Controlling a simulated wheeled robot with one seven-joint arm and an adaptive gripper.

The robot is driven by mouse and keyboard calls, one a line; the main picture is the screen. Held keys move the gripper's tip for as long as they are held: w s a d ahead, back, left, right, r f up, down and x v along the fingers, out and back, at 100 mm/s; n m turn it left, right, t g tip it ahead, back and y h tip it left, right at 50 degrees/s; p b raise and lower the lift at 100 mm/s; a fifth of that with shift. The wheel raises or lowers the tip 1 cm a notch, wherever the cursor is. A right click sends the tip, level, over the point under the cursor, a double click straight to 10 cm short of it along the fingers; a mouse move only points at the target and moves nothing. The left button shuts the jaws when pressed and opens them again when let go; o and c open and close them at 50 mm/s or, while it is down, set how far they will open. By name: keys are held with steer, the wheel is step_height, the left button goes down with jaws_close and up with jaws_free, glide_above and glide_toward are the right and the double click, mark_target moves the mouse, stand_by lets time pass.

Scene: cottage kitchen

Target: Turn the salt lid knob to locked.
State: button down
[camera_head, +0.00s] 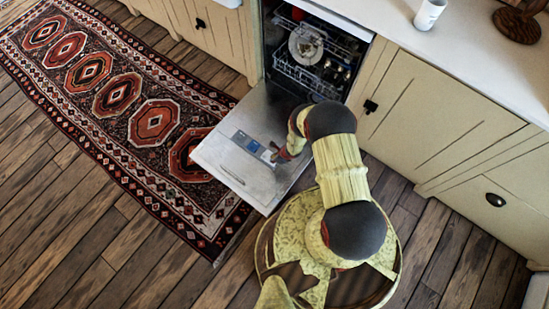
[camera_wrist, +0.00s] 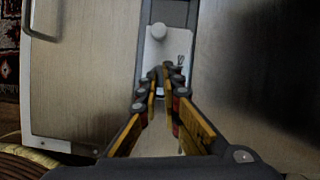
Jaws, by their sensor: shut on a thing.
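The dishwasher door (camera_head: 220,165) is folded down flat, with a blue and grey panel (camera_head: 246,142) set in its inner face. In the wrist view a pale plate (camera_wrist: 178,50) lies in the door, with a round white button (camera_wrist: 158,31) at its far end and a small dark mark beside my fingers. My gripper (camera_head: 276,154) is low over this panel. In the wrist view its fingertips (camera_wrist: 163,78) come together on a small part of the plate, apparently the salt lid knob. The fingers hide most of it, so its turn position cannot be read.
The open dishwasher holds a rack (camera_head: 300,55) with dishes. Cream cabinets (camera_head: 425,110) stand to the right under a white counter with a cup (camera_head: 429,14). A patterned rug (camera_head: 110,95) lies on the wooden floor to the left.

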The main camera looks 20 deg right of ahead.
steer(key=shift+s+a+m+h+p, duration=0.1)
steer(key=shift+m+h+p, duration=0.25)
steer(key=shift+m, duration=0.45)
steer(key=shift+t, duration=0.3)
steer(key=c, duration=2.1)
jaws_free()
steer(key=shift+o, duration=0.5)
steer(key=shift+r, duration=0.1)
steer(key=v, duration=1.1)
steer(key=shift+r, duration=0.3)
